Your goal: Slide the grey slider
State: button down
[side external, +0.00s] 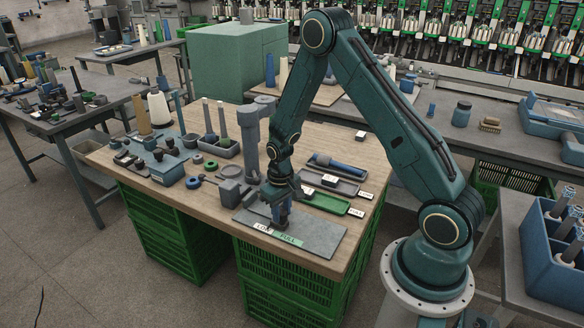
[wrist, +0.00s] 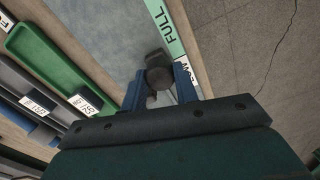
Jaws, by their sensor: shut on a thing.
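The grey slider (wrist: 158,66) is a dark, knob-like piece in the wrist view. My gripper (wrist: 160,88) has its two blue fingers on either side of the slider and is shut on it. The slider is beside the label strip, close to where the white LOW part (wrist: 188,68) meets the green FULL part (wrist: 164,24). In the side view my gripper (side external: 281,216) points down over the flat grey plate (side external: 318,236), just behind the strip. There the slider is mostly hidden by the fingers, and the LOW label (side external: 263,227) is at the strip's left.
A green tray (side external: 325,203) and grey trays (side external: 331,184) lie behind the plate. A grey post (side external: 250,140) and a small block (side external: 230,191) stand to the left. The bench's front edge (side external: 290,259) is close to the plate. The plate's right part is clear.

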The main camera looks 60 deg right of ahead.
jog(key=s, duration=1.1)
jog(key=shift+s, duration=0.35)
jog(key=c, duration=1.2)
grip_release()
jog(key=shift+s, duration=0.1)
jog(key=shift+o, duration=0.7)
jog(key=shift+r, duration=0.1)
jog(key=shift+r, duration=0.1)
jog(key=shift+w+r, duration=0.2)
jog(key=shift+r, duration=0.55)
notch_tip(320, 180, up, 12)
jog(key=shift+s, duration=0.1)
